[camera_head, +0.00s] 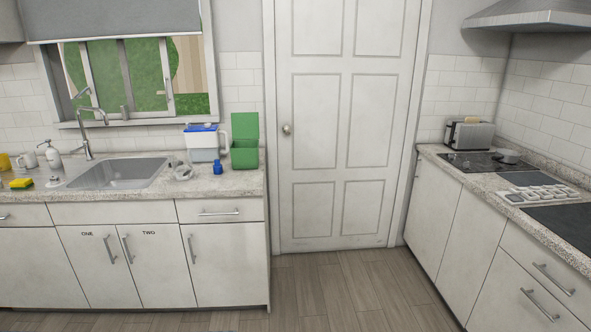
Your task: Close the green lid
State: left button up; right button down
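A green box (244,158) stands at the right end of the left counter, against the wall. Its green lid (245,126) is open and stands upright at the back of the box. What is inside the box cannot be made out. Neither of my grippers shows in the head view.
A white and blue pitcher (202,145) stands close left of the box, with a small blue object (218,167) in front. The sink (118,174) is farther left. A closed white door (342,140) and open floor (350,290) lie right of the left counter (230,182).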

aim_at(245, 126)
jog(key=i, duration=1.65)
